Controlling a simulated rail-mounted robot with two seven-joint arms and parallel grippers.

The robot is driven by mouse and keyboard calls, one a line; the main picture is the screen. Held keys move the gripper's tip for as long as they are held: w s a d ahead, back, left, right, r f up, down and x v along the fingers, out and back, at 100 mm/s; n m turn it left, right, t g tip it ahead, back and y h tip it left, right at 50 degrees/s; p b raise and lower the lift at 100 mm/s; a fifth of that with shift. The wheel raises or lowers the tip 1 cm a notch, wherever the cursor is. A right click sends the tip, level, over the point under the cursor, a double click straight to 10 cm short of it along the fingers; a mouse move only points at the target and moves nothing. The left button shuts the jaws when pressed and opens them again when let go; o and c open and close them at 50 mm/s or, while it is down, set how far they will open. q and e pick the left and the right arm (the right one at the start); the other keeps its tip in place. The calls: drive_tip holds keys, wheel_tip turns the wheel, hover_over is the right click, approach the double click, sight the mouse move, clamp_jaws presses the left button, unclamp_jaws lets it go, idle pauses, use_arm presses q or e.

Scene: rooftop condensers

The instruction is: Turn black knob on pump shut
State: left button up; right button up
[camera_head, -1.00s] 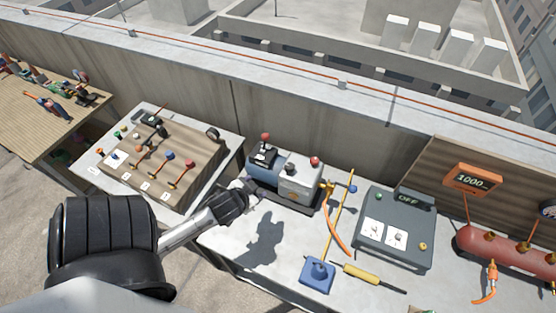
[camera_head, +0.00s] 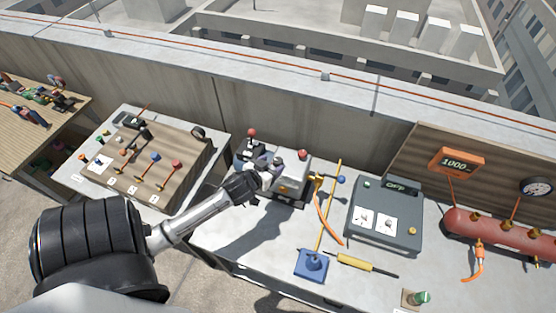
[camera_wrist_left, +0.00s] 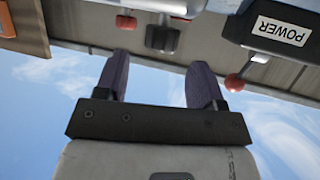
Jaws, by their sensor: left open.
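The pump (camera_head: 293,180) is a grey and blue unit with red ball knobs, on the bench beside the wall. My left gripper (camera_head: 274,163) is open and overlaps the pump's front left part in the head view, hiding some of it. In the left wrist view, the open fingers (camera_wrist_left: 157,60) point at a dark knob-like part (camera_wrist_left: 163,38), which appears just beyond and between the fingertips. Nothing is held, and I cannot tell whether they touch it. The black knob is not clear in the head view. My right gripper is not in view.
A block labelled POWER (camera_wrist_left: 282,31) and a red ball knob (camera_wrist_left: 234,83) are close to the fingers. Right of the pump are an orange hose (camera_head: 328,222), a blue box (camera_head: 311,266), a yellow-handled tool (camera_head: 357,262) and a grey OFF panel (camera_head: 385,215).

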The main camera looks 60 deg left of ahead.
sight(278, 160)
use_arm(q)
drive_tip(key=shift+x, duration=2.5)
drive_tip(key=shift+c, duration=0.2)
drive_tip(key=c, duration=0.9)
